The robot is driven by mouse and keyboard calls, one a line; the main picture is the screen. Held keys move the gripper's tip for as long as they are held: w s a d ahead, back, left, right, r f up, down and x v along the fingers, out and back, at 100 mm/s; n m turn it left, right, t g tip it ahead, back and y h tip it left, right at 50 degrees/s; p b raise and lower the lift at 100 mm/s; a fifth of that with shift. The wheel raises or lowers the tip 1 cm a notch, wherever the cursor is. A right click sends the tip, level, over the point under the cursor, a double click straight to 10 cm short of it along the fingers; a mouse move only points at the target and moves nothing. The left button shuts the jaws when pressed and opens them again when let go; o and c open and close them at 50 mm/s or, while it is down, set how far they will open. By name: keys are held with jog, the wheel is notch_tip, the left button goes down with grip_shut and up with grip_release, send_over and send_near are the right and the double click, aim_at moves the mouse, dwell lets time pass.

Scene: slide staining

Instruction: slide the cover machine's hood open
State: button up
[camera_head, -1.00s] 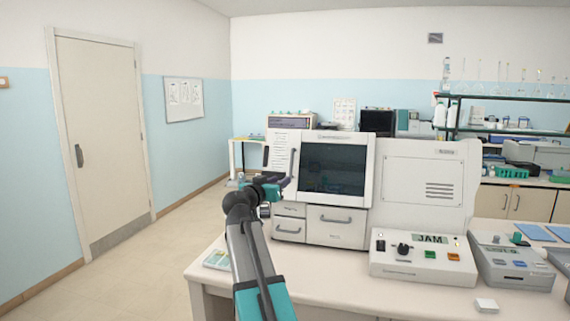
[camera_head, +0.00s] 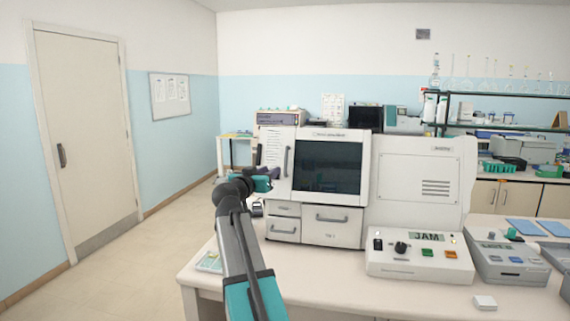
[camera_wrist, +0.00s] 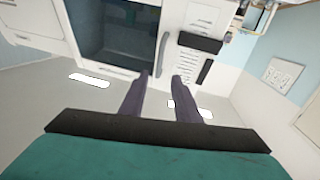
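The cover machine (camera_head: 345,134) is a white box on the bench with a dark window (camera_head: 327,168) in its hood. The hood appears closed. A grey vertical handle (camera_head: 286,162) stands at the left of the window; it also shows in the wrist view (camera_wrist: 162,53). My gripper (camera_wrist: 162,76) is open, its two dark fingers apart with nothing visibly held. The lower end of the handle appears between the fingertips in the wrist view, but I cannot tell its depth or any contact. In the head view my gripper (camera_head: 268,173) is left of the handle, its fingers partly hidden.
Drawers (camera_head: 332,226) with handles sit below the window. A control box (camera_head: 420,257) reading JAM stands in front of the machine's right part. A grey device (camera_head: 508,262) is farther right. The bench top (camera_head: 330,285) is clear at front, apart from a small white block (camera_head: 485,302).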

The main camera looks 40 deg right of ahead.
jog(key=p+x, duration=0.4)
jog(key=x, duration=0.9)
grip_shut()
